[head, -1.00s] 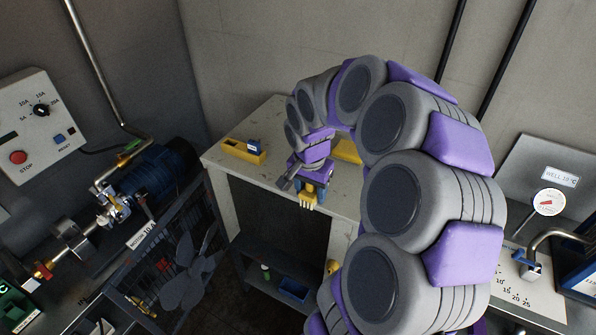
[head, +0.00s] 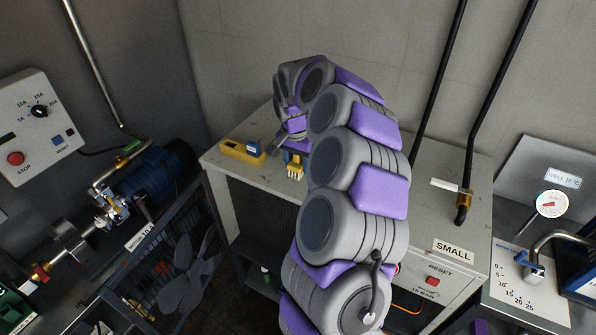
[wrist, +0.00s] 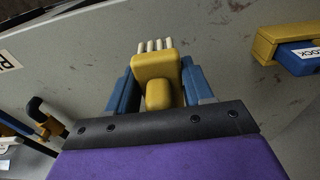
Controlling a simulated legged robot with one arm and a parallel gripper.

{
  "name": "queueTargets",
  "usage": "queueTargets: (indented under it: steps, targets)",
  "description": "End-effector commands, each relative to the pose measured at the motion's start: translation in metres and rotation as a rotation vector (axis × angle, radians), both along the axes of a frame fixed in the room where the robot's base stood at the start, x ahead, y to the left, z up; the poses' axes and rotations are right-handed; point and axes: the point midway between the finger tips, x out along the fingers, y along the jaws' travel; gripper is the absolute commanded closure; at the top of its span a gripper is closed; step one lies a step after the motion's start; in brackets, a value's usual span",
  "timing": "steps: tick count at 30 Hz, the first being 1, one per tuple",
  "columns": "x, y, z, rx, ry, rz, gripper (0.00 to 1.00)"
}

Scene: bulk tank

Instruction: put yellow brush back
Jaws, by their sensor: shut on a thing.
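The yellow brush (wrist: 157,72) with pale bristles is between the blue fingers of my gripper (wrist: 158,90) in the wrist view. The gripper is shut on it. In the head view the brush (head: 293,168) shows below the end of my arm, over the grey bench top, with its bristles pointing down. Most of my gripper is hidden behind my arm there. I cannot tell whether the brush touches the bench.
A yellow holder with a blue block (head: 243,151) sits at the bench's left; it also shows at the right in the wrist view (wrist: 285,44). The grey bench (head: 275,118) has pipes at its right. A fan (head: 190,270) and blue motor (head: 155,183) stand left.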

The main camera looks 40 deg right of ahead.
Motion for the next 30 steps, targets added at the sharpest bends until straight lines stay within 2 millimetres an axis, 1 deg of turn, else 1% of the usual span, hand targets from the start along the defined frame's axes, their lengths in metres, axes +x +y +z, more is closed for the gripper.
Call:
queueTargets:
  steps: [1, 3, 6, 16, 17, 18, 24, 30]
  targets:
    - [-0.001, 0.001, -0.010, 0.003, 0.003, 0.001, 0.73]
    - [-0.001, 0.001, -0.021, 0.002, 0.005, 0.001, 0.73]
    - [-0.001, 0.001, -0.032, 0.003, 0.004, 0.000, 0.73]
    - [-0.001, 0.001, -0.035, 0.000, 0.002, 0.000, 0.73]
    - [-0.001, 0.001, -0.034, 0.000, 0.002, 0.000, 0.47]
    - [-0.001, 0.001, -0.034, 0.001, 0.001, 0.000, 0.43]
    - [-0.001, 0.001, -0.034, 0.001, 0.001, 0.000, 0.24]
    - [-0.001, 0.001, -0.034, 0.001, 0.003, 0.000, 0.23]
